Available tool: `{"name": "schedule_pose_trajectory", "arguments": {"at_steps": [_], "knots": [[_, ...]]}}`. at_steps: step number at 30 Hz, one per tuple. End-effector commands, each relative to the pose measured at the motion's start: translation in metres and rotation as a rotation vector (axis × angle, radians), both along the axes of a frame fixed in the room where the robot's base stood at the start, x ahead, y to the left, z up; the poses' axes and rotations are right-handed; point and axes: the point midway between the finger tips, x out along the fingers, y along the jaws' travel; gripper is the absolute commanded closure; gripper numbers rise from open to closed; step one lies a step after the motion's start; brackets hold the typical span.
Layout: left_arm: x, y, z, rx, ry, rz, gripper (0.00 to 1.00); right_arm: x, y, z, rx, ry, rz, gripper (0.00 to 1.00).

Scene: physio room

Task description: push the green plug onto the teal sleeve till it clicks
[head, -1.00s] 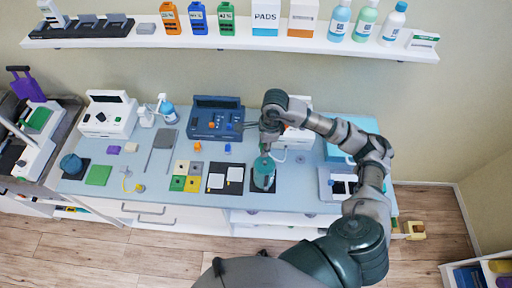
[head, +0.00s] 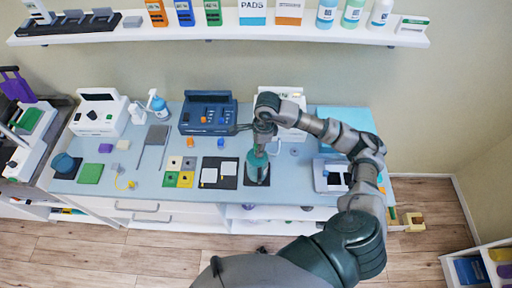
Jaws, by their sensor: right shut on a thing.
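My right gripper (head: 262,139) points down over the bench, right above the teal sleeve (head: 257,171). It is shut on a small green piece, which I take to be the green plug (head: 259,152); the fingers hide most of it. The teal sleeve stands upright on a dark mat (head: 249,182). The plug is in line over the sleeve's top, but I cannot tell whether it touches or is seated. My left gripper is not in view.
A black mat with white cards (head: 219,172) lies just left of the sleeve. A dark blue device (head: 207,118) and a white device (head: 280,102) stand behind. A grey-white device (head: 330,176) stands to the right. A loaded shelf (head: 300,33) runs above.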

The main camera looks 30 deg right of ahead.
Motion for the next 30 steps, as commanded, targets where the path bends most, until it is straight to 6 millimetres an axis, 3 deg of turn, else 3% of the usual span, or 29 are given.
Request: {"name": "schedule_pose_trajectory", "arguments": {"at_steps": [30], "knots": [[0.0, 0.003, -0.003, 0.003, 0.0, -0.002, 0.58, -0.003, 0.013, 0.001, -0.001, -0.001, 0.001, 0.91]]}}
